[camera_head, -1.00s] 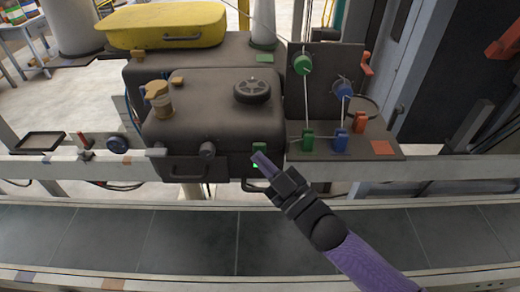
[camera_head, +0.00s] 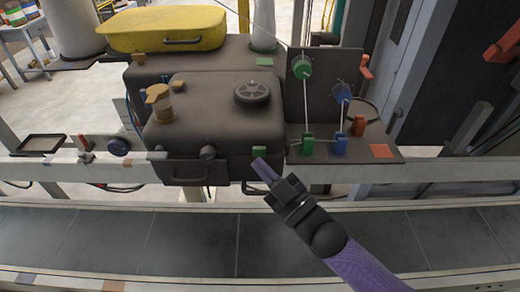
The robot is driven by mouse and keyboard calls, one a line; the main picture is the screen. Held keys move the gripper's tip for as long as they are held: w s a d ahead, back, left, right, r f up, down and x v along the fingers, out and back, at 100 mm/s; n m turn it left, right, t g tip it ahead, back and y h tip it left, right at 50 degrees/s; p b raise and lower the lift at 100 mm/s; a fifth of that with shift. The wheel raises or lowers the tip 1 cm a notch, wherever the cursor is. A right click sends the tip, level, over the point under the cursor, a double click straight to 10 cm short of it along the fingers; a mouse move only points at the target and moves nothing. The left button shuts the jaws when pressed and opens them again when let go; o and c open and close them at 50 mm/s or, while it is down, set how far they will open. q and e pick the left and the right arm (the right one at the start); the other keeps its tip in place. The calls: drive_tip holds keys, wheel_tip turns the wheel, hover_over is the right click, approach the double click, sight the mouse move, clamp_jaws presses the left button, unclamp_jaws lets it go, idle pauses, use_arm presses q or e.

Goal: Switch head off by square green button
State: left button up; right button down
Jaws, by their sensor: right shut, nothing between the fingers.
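The square green button (camera_head: 259,151) sits on the front upper edge of the dark grey machine head (camera_head: 200,115), near its right corner. My right gripper (camera_head: 258,163) is shut and empty. Its purple fingertips are just below the green button in the picture; I cannot tell whether they touch the head. The purple right arm comes in from the lower right. My left gripper is not in view.
Right of the head, a dark panel (camera_head: 325,60) carries green and blue knobs, cords and small green, blue and orange blocks. A yellow lidded case (camera_head: 165,25) is behind. A grey conveyor (camera_head: 110,240) runs across the front. A black handwheel (camera_head: 252,93) tops the head.

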drive_tip(key=s+p, duration=0.3)
drive_tip(key=s, duration=0.3)
drive_tip(key=shift+s, duration=0.2)
idle(0.6)
idle(1.0)
idle(0.4)
